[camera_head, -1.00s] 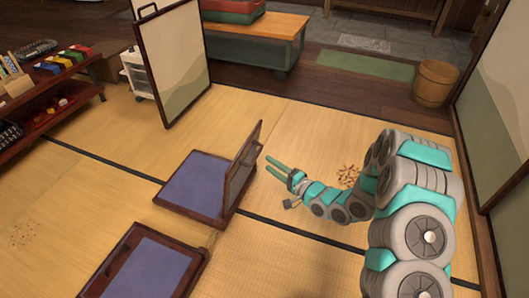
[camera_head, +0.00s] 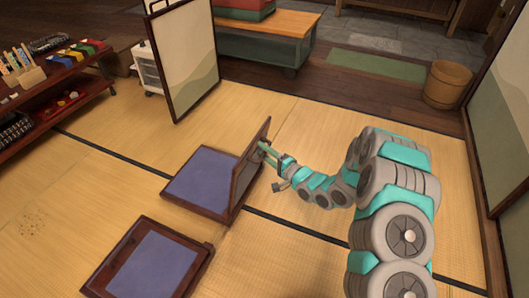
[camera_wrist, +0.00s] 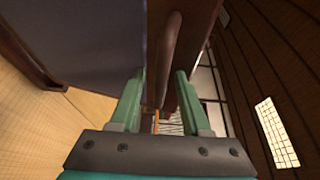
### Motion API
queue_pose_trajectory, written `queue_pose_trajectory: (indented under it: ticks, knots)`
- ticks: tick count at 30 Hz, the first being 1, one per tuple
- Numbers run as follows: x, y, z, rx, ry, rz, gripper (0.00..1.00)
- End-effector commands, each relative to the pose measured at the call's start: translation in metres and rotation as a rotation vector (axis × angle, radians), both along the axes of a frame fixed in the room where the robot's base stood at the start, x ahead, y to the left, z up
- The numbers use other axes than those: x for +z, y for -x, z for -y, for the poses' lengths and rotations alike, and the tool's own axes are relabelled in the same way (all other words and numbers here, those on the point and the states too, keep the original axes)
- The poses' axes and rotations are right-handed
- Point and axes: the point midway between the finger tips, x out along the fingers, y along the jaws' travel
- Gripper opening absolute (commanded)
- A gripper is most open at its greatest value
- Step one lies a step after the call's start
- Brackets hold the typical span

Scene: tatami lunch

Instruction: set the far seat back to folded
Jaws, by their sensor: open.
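The far seat (camera_head: 205,180) is a low, dark-framed floor seat with a blue pad, lying on the tatami. Its back (camera_head: 248,172) stands raised at the pad's right side, leaning slightly outward. My gripper (camera_head: 264,150) is at the upper part of this back, on its right side. In the wrist view my gripper (camera_wrist: 160,76) is open, with two green fingers. The brown edge of the back with a rounded bar (camera_wrist: 171,50) shows between and beyond the fingers. I cannot tell whether either finger touches it. The head view partly hides the fingertips.
A second blue-padded seat (camera_head: 150,262) lies flat in front. A folding screen (camera_head: 187,60), a low bench (camera_head: 255,42) and a shelf of small goods (camera_head: 60,95) stand behind and left. A wooden bucket (camera_head: 444,85) is at back right. Open tatami lies right of the far seat.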

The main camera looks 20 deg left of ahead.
Motion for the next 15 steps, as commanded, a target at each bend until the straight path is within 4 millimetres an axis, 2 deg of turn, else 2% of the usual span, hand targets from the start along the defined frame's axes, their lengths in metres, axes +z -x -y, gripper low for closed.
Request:
queue_pose_trajectory:
  ticks: [2, 12, 15]
  knots:
    - [0.0, 0.0, 0.0001, 0.0, 0.0, 0.0, 0.46]
    - [0.0, 0.0002, 0.0001, 0.0, 0.0, 0.0, 0.08]
    - [-0.0001, 0.0003, 0.0001, 0.0, 0.0, 0.0, 0.0]
